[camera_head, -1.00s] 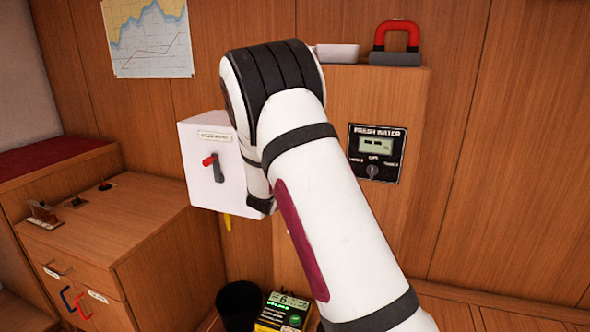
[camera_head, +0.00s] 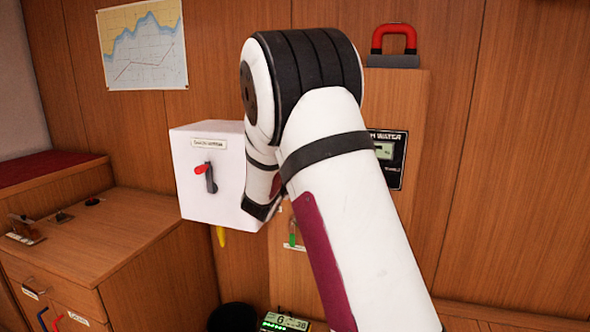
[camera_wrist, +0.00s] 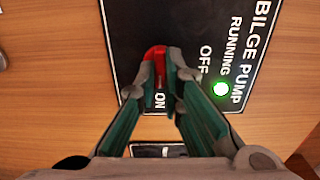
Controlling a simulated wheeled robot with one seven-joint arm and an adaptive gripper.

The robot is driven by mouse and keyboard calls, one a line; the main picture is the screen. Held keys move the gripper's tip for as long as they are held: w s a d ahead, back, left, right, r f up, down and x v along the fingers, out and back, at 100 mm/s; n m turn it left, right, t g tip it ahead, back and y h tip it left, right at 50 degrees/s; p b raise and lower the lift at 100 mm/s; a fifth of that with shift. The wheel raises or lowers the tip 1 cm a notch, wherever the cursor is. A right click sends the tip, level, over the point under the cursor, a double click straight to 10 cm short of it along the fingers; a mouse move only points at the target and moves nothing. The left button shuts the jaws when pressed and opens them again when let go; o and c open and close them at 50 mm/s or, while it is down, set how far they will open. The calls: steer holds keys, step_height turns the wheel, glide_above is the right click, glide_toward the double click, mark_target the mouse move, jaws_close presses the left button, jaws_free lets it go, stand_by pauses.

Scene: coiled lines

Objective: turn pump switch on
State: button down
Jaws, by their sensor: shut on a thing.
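The pump switch (camera_wrist: 155,54) is a red-tipped lever on a black panel (camera_wrist: 125,35) labelled BILGE PUMP, in the wrist view. The panel bears the words RUNNING, OFF and ON, and a green lamp (camera_wrist: 221,89) glows under RUNNING. My gripper (camera_wrist: 164,68) has its two green-sided fingers shut on the lever, beside the OFF and ON lettering. The fingers hide part of the lever, so its exact position is hard to tell. In the head view my arm covers most of the panel and gripper.
A white box (camera_head: 212,145) with a red-handled lever stands left of my arm. A FRESH WATER panel (camera_head: 390,178) is partly hidden behind my arm. A red-handled block (camera_head: 394,60) sits above it. A wooden cabinet (camera_head: 130,225) is at left. A lit device (camera_head: 284,323) stands below.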

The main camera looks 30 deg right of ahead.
steer(key=shift+f, duration=0.15)
steer(key=c, duration=1.7)
jaws_free()
steer(key=shift+s, duration=0.1)
steer(key=v, duration=1.2)
